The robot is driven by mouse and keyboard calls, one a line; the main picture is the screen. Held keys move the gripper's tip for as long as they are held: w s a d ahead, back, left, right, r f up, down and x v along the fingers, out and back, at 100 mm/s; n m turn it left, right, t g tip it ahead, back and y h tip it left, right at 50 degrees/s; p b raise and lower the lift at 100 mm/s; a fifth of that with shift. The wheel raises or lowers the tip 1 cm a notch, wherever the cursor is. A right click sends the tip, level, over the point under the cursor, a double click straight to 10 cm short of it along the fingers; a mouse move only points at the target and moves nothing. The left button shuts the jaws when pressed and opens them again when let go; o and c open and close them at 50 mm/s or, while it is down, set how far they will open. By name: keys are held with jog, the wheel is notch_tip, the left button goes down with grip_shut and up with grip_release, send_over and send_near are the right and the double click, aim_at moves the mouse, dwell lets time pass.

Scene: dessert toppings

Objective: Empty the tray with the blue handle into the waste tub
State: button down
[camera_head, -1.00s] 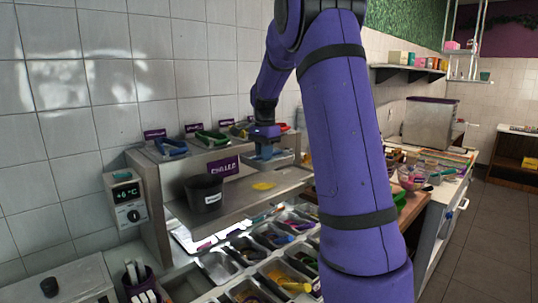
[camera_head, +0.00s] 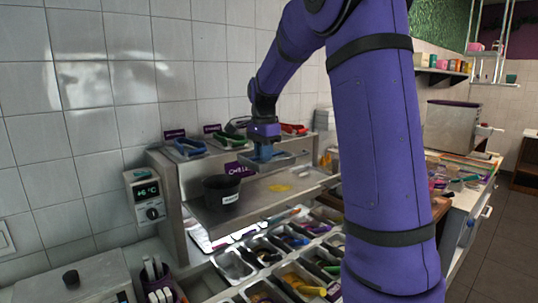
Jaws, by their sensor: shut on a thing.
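My gripper (camera_head: 264,150) is shut on the blue handle of a small grey metal tray (camera_head: 288,160). It holds the tray above the steel shelf, to the right of and higher than the black tub (camera_head: 221,193). The tray looks roughly level; its contents cannot be made out. The black tub, with a white label too small to read, stands upright on the shelf and seems to be the waste tub. The fingertips are small and partly hidden at the handle.
A yellow patch (camera_head: 280,188) lies on the steel shelf (camera_head: 250,205) below the tray. Blue (camera_head: 190,147), green (camera_head: 228,142) and red (camera_head: 294,129) handled tools lie on the upper ledge. A purple sign (camera_head: 238,169) stands behind the tub. Several topping pans fill the counter below.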

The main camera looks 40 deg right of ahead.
jog(key=s+a+r, duration=0.1)
jog(key=a+r, duration=0.2)
jog(key=a, duration=0.7)
jog(key=shift+a, duration=0.35)
jog(key=shift+r, duration=0.15)
dwell(0.3)
